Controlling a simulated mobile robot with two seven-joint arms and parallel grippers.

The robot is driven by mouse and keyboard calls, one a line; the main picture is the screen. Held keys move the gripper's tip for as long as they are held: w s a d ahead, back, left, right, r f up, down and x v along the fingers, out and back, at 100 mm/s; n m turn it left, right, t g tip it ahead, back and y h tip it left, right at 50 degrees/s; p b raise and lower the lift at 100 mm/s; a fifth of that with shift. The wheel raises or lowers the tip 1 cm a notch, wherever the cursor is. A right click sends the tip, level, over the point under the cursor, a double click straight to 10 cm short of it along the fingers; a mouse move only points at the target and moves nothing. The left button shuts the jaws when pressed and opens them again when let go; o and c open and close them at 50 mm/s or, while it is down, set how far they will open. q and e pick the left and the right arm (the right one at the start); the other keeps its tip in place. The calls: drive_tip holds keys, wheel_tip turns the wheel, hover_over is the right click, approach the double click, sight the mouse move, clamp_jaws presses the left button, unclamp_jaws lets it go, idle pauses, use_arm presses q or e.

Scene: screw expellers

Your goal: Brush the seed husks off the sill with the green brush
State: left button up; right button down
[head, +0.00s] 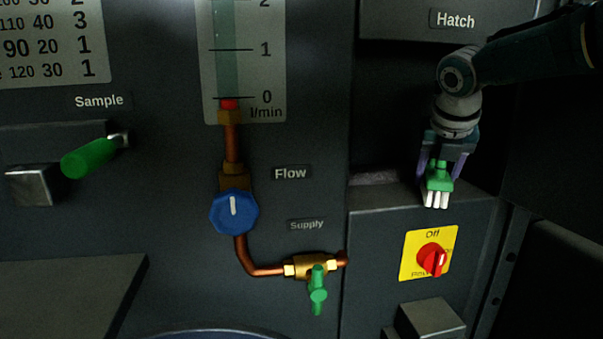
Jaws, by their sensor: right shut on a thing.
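My right gripper (440,166) is shut on the green brush (439,181). The brush has a green body, with white bristles pointing down. Brush and gripper are in front of the dark opening under the Hatch label, at the right of the head view. The sill (400,196) is the grey ledge at the bottom of that opening. The bristles show in front of the sill's front edge; I cannot tell whether they touch it. A small greyish patch at the left of the sill may be husks (374,178), too dim to be sure. My left gripper is not in view.
Below the sill is a yellow plate with a red rotary switch (431,259). To the left are a green supply valve handle (317,289), a blue flow knob (234,211) and a green sample lever (90,158) that sticks out. A grey box (431,318) juts out below the switch.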

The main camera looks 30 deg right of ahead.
drive_tip(key=shift+s+d+f, duration=0.1)
drive_tip(key=shift+s+d, duration=0.1)
drive_tip(key=shift+d, duration=0.45)
drive_tip(key=shift+r, duration=0.2)
drive_tip(key=shift+w+a+p, duration=0.2)
drive_tip(key=shift+a+p, duration=0.25)
drive_tip(key=shift+a, duration=0.15)
drive_tip(key=shift+w+a+p, duration=0.15)
drive_tip(key=shift+a+p, duration=0.25)
drive_tip(key=shift+a, duration=0.2)
drive_tip(key=shift+w+a+f, duration=0.15)
drive_tip(key=shift+w+a, duration=0.05)
drive_tip(key=shift+a, duration=0.35)
drive_tip(key=shift+w+a+p, duration=0.2)
drive_tip(key=shift+a+p, duration=0.3)
drive_tip(key=shift+a, duration=0.05)
drive_tip(key=shift+w+a+p, duration=0.15)
drive_tip(key=shift+w+a, duration=0.05)
drive_tip(key=shift+a, duration=0.4)
drive_tip(key=shift+w+a+p, duration=0.15)
drive_tip(key=shift+a, duration=0.45)
